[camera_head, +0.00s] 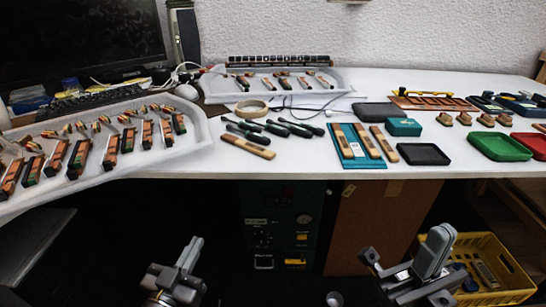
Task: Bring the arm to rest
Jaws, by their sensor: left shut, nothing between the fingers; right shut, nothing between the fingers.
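My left gripper (182,265) is low in the picture, left of the middle, in front of the workbench and below its top. It is shut and holds nothing. My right gripper (412,262) is low at the right, also in front of the bench and below its top, near a yellow crate. It is shut and empty. Both grippers are well apart from the things on the white bench top (330,148).
A white tray (207,142) of piano action parts lies at the left, another tray (345,85) at the back. Tools (247,146), wooden pieces, dark trays, a green tray (500,158) and a red tray cover the right half. The yellow crate (520,285) stands below the bench.

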